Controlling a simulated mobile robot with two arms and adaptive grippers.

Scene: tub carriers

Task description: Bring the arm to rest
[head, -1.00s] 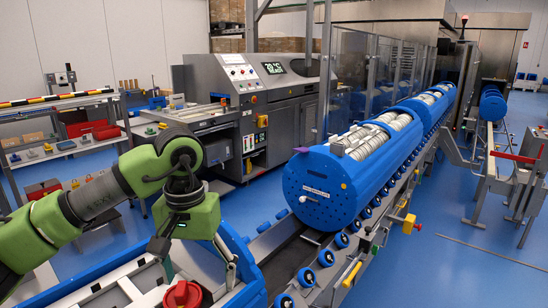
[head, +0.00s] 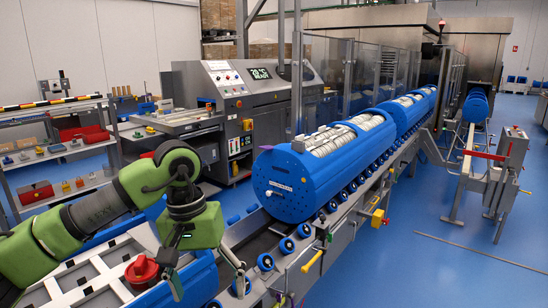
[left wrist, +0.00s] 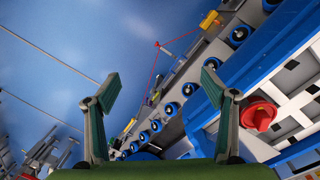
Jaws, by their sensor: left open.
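My left arm comes in from the left in the head view. Its green gripper (head: 208,270) hangs low, fingers pointing down, beside the blue-walled tub carrier at the bottom left. In the left wrist view the two fingers (left wrist: 165,110) are spread wide with nothing between them. A red knob (head: 142,270) stands on the white grid in that carrier. The knob also shows in the left wrist view (left wrist: 258,114), to the right of the right finger and apart from it. My right gripper is in neither view.
A large blue drum carrier (head: 285,185) sits on the roller conveyor (head: 325,225), with another (head: 410,112) behind it. A grey machine (head: 240,100) stands at the back. A shelf (head: 62,150) with a red toolbox (head: 36,192) is at the left. Blue floor (head: 440,260) is open at the right.

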